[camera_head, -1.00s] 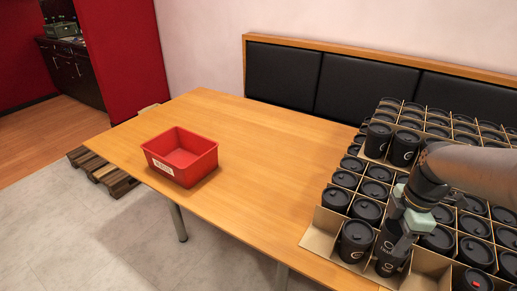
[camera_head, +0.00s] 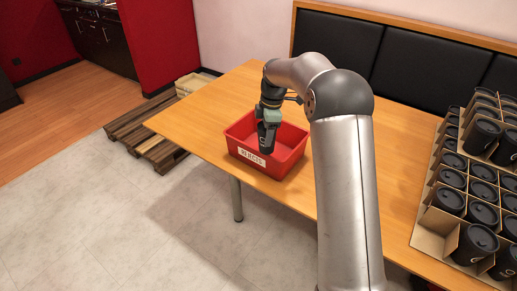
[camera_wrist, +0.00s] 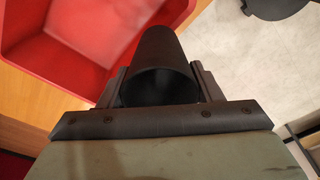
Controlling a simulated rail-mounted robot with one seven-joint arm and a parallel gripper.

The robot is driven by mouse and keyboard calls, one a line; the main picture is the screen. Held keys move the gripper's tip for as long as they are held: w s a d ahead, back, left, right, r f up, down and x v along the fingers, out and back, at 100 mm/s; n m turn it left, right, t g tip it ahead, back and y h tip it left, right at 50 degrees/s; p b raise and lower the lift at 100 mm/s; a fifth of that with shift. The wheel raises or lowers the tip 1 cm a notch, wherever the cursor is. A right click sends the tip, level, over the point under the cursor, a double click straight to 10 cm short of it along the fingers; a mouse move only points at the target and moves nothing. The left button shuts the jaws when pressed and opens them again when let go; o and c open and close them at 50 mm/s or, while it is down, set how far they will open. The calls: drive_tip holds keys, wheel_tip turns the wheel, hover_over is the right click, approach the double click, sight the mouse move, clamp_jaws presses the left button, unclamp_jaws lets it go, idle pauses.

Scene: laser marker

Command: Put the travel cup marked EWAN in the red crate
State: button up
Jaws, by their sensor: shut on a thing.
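The red crate (camera_head: 290,160) stands on the wooden table, with a white label on its front wall. My gripper (camera_head: 268,123) is shut on a black travel cup (camera_head: 265,138). In the head view the cup overlaps the crate's opening and front rim; whether its lower end is inside or above the rim is hard to tell. In the wrist view the cup (camera_wrist: 160,65) sits between the two fingers (camera_wrist: 160,88), beside the red crate (camera_wrist: 60,45) wall. The name on the cup cannot be read.
A cardboard divider box (camera_head: 428,240) with many black lidded cups stands on the right of the table (camera_head: 400,150). A wooden pallet (camera_head: 145,135) lies on the floor at the left. The table between crate and box is mostly clear behind my arm.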

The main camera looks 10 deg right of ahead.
drive_tip(key=w+d+f+m, duration=0.1)
drive_tip(key=w+d+f, duration=0.2)
drive_tip(key=w+d, duration=0.15)
drive_tip(key=shift+m, duration=0.3)
drive_tip(key=f+p, duration=0.1)
drive_tip(key=f, duration=0.2)
drive_tip(key=f+p, duration=0.1)
drive_tip(key=f, duration=0.2)
drive_tip(key=f+p, duration=0.1)
drive_tip(key=f, duration=0.2)
drive_tip(key=shift+w+a+f, duration=0.15)
drive_tip(key=shift+w+f, duration=0.05)
drive_tip(key=shift+w, duration=0.15)
drive_tip(key=shift+f, duration=0.25)
drive_tip(key=shift+f, duration=0.1)
drive_tip(key=shift+f+b, duration=0.15)
drive_tip(key=shift+b, duration=0.15)
drive_tip(key=o, duration=0.7)
drive_tip(key=shift+r, duration=0.2)
